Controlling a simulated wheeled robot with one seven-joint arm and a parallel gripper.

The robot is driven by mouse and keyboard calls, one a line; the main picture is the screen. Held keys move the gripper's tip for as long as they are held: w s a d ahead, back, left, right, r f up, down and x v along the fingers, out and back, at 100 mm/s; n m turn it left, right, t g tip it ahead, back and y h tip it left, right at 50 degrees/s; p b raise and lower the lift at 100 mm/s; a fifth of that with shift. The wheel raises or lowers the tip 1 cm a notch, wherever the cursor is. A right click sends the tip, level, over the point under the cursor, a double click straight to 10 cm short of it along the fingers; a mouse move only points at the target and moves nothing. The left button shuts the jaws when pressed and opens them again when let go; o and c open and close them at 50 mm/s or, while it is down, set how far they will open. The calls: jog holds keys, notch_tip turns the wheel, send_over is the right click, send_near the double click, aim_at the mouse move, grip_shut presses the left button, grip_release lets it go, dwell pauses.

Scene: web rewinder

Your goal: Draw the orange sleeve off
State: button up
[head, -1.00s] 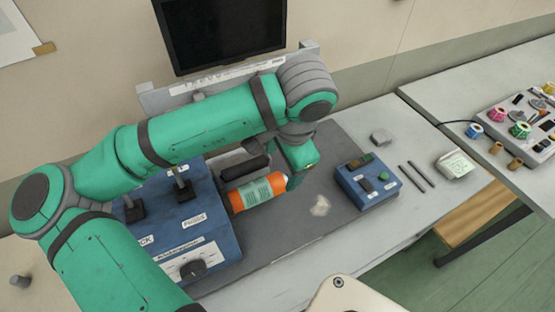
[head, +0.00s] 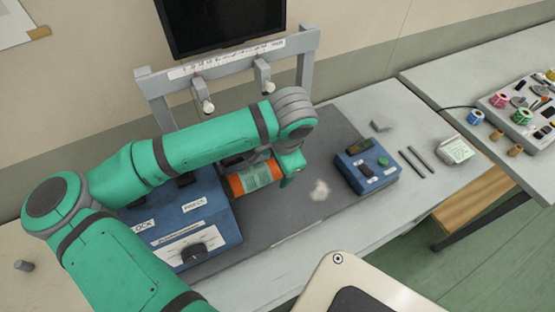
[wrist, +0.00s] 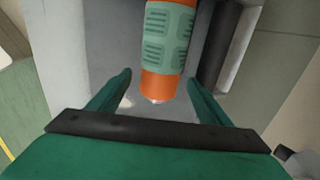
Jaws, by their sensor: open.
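The orange sleeve (head: 236,186) with a pale green printed label lies horizontally at the right side of the blue machine (head: 190,232). In the wrist view the sleeve (wrist: 160,86) points toward me, its free end between my finger tips, with a small pale tip at its end. My gripper (wrist: 158,84) is open, one finger on each side of that end, with visible gaps. In the head view my gripper (head: 288,166) is at the sleeve's right end, and my arm hides part of what lies behind. The sleeve's far end is out of the wrist view.
A dark roller (wrist: 219,45) runs beside the sleeve. A grey frame (head: 308,68) with two hanging clamps stands behind. A small blue button box (head: 366,172) sits to the right on the dark mat (head: 318,222). The mat between is mostly clear apart from a pale patch.

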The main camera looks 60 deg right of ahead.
jog(key=shift+w+f, duration=0.1)
jog(key=shift+s+d, duration=0.1)
jog(key=shift+s, duration=0.1)
jog(key=shift+c, duration=0.9)
jog(key=shift+w, duration=0.1)
jog(key=c, duration=1.3)
jog(key=shift+s+d, duration=0.25)
jog(key=shift+d, duration=0.3)
jog(key=shift+s+d, duration=0.65)
jog(key=shift+d, duration=0.25)
jog(key=shift+s+d, duration=0.45)
jog(key=shift+d, duration=0.35)
jog(key=shift+s+d, duration=0.4)
jog(key=shift+d, duration=0.35)
